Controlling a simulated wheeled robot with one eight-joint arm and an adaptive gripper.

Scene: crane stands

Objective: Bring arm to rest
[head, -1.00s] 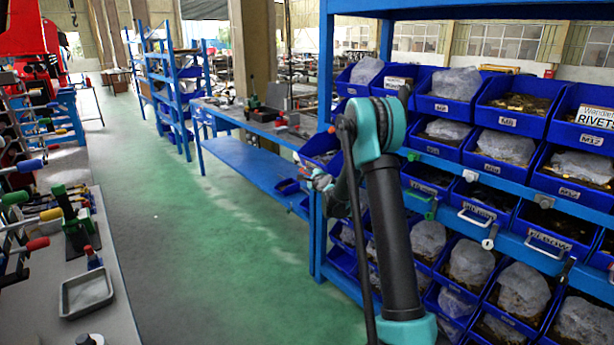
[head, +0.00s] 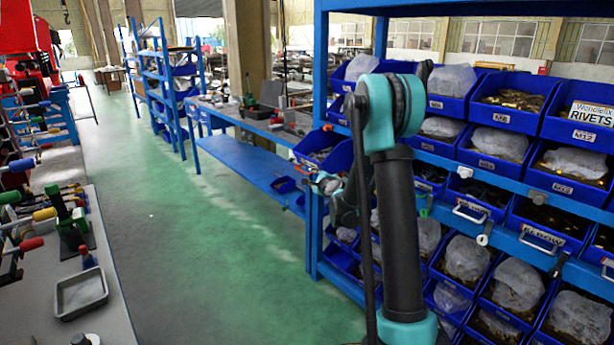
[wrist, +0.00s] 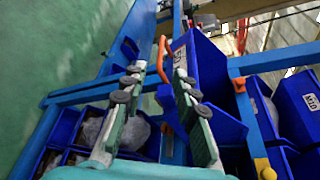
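My arm stands in front of the blue bin rack (head: 318,130) in the head view, its elbow bent high and its forearm reaching down and away. My gripper (wrist: 158,70) shows in the wrist view with its two green, grey-padded fingers apart. Nothing is visibly held between them. Beyond the fingers are a blue bin (wrist: 203,75) and an orange handle-like piece (wrist: 161,58). I cannot tell how near they are.
Stacked blue bins (head: 510,103) fill the rack on the right. A blue workbench (head: 240,165) stands behind to the left. A grey bench (head: 108,310) with tools and a metal tray (head: 81,293) runs along the left. The green floor (head: 215,265) between is clear.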

